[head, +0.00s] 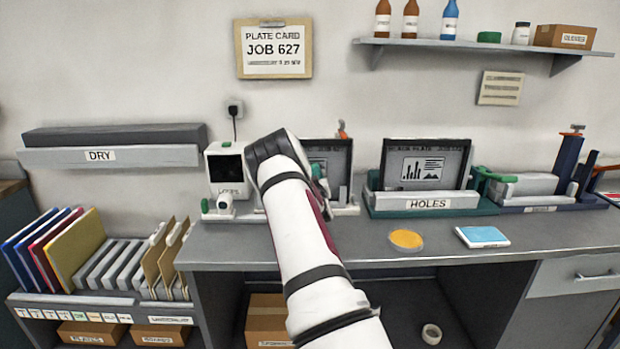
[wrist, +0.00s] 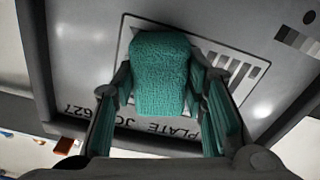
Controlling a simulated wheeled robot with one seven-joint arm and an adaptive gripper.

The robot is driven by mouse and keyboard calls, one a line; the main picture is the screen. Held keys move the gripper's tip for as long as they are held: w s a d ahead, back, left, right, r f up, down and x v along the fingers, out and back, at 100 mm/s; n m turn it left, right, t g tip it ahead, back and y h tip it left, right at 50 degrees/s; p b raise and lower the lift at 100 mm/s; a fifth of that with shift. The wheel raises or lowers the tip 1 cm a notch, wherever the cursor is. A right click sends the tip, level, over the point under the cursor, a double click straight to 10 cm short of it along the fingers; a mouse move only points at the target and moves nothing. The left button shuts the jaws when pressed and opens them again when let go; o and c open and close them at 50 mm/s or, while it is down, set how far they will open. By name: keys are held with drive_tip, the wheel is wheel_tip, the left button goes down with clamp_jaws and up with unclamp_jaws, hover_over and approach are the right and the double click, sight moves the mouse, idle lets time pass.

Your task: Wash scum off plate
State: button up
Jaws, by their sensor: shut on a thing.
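My gripper (wrist: 163,88) is shut on a teal, rough-textured pad (wrist: 160,62) in the wrist view. The pad lies over the face of a grey plate (wrist: 75,50) printed with a bar chart and "PLATE JOB 627"; I cannot tell whether it touches. Pale shiny spots show on the plate, but I cannot tell scum from glare. In the head view a dark-framed plate (head: 335,160) stands upright on the bench, partly hidden by my arm. Another printed plate (head: 423,165) stands in the green holder marked HOLES (head: 425,202).
A white screen unit (head: 224,150) stands left of my arm. A yellow disc (head: 406,239) and a blue pad (head: 482,237) lie on the bench front. A clamp-like tool (head: 572,160) stands at right. A shelf (head: 480,46) with bottles hangs above. The right front bench is clear.

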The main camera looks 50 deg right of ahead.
sight(325, 169)
drive_tip(key=shift+w+a+b, duration=0.25)
drive_tip(key=shift+w+b, duration=0.25)
drive_tip(key=shift+b, duration=0.1)
drive_tip(key=shift+w+a+r+b, duration=0.7)
drive_tip(key=shift+w+a+b, duration=1.5)
drive_tip(key=shift+w+a, duration=1.15)
drive_tip(key=shift+s+d+p, duration=0.4)
drive_tip(key=shift+s+d, duration=2)
drive_tip(key=shift+s, duration=0.2)
drive_tip(key=shift+s+d+p, duration=0.4)
drive_tip(key=shift+s+d, duration=2)
drive_tip(key=shift+s, duration=0.2)
drive_tip(key=shift+w, duration=0.1)
drive_tip(key=shift+w+a+f+b, duration=0.1)
drive_tip(key=shift+w+a+b, duration=0.95)
drive_tip(key=shift+w+a, duration=0.8)
drive_tip(key=shift+w+a+b, duration=0.75)
drive_tip(key=shift+w+a, duration=0.1)
drive_tip(key=shift+w, duration=0.25)
drive_tip(key=shift+w+a+b, duration=0.7)
drive_tip(key=shift+w+a, duration=0.1)
drive_tip(key=shift+w, duration=0.3)
